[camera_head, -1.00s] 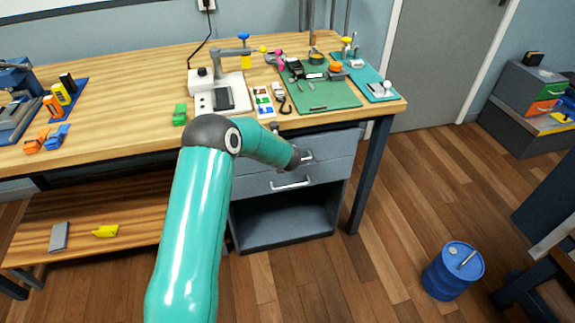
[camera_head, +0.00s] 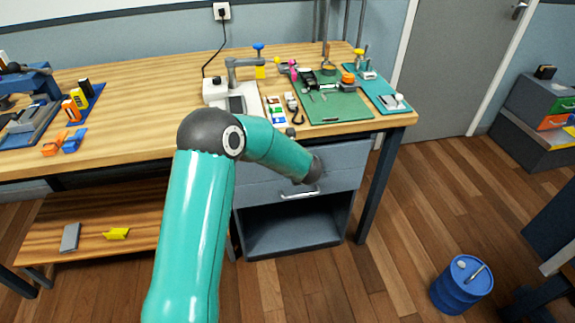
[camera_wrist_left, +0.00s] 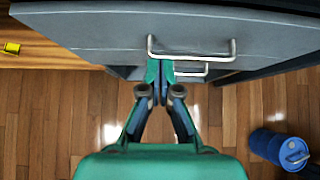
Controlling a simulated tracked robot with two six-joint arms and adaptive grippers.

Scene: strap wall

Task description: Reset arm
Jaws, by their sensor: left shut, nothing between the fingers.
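My left arm (camera_head: 195,230) is teal and reaches from the lower left toward the drawer unit under the workbench. In the head view its wrist hides the gripper. In the left wrist view my left gripper (camera_wrist_left: 160,82) is shut and empty, its tips just below the left part of a silver drawer handle (camera_wrist_left: 215,57) on a grey drawer front (camera_wrist_left: 90,32). I cannot tell whether the tips touch the handle or drawer. My right gripper is not in view.
The wooden workbench (camera_head: 150,110) carries a white device (camera_head: 215,93) and a green mat (camera_head: 335,108) with small tools. The drawer unit has an open grey compartment (camera_head: 290,232) below. A blue barrel (camera_head: 462,285) stands on the floor at right. Open floor lies between.

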